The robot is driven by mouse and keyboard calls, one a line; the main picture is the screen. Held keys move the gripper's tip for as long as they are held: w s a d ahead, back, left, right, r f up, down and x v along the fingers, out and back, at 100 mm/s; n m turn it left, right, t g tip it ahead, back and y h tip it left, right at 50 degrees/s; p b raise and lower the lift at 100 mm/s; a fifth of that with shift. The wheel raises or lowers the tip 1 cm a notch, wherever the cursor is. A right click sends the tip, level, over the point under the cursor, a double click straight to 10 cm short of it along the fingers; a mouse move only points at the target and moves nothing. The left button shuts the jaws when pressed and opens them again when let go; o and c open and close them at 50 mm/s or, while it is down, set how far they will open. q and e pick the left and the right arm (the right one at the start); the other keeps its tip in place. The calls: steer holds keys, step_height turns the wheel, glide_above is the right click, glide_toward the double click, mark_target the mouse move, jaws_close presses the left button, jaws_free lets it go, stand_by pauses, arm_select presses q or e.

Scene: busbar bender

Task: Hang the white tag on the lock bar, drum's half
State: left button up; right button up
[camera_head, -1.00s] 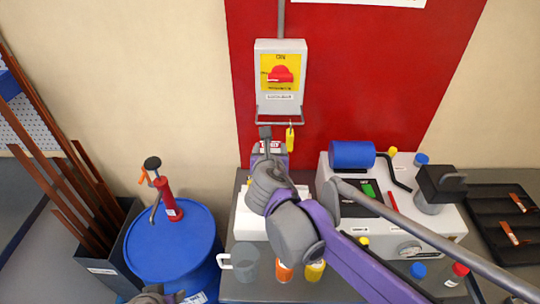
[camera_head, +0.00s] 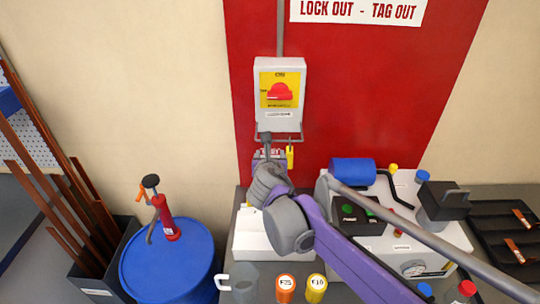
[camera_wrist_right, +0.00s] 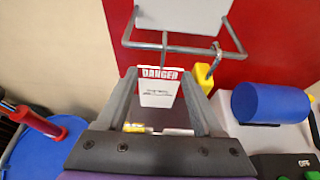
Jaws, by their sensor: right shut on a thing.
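My right gripper (camera_head: 268,150) is shut on the white tag (camera_wrist_right: 158,90), which has a red DANGER band along its top. In the right wrist view the tag stands upright between the two fingers. The lock bar (camera_wrist_right: 158,46) is a grey bent rod below the switch box (camera_head: 279,96). It shows just beyond the tag, whose top edge appears below the bar with a small gap. In the head view the gripper covers part of the bar's left, drum-side half and most of the tag. My left gripper is out of view.
A yellow padlock (camera_wrist_right: 205,74) hangs at the bar's right half. The blue drum (camera_head: 170,262) with a red pump (camera_head: 166,218) stands at left. Below are a white box (camera_head: 262,243) and cups. The bender (camera_head: 395,245) with a blue cylinder (camera_head: 352,171) is at right.

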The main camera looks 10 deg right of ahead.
steer(key=shift+f, duration=0.1)
steer(key=o, duration=1.3)
steer(key=shift+o, duration=0.2)
steer(key=v, duration=1.1)
steer(key=s+d+f+m+g, duration=0.5)
steer(key=s+d+f+m, duration=0.55)
steer(key=m, duration=0.75)
steer(key=s+a+f+m+g+y, duration=0.2)
steer(key=s+f+m, duration=0.9)
steer(key=m, duration=0.4)
steer(key=shift+s+a+f+m+g+y, duration=0.3)
steer(key=shift+s+a+m+g, duration=0.1)
steer(key=shift+s, duration=0.1)
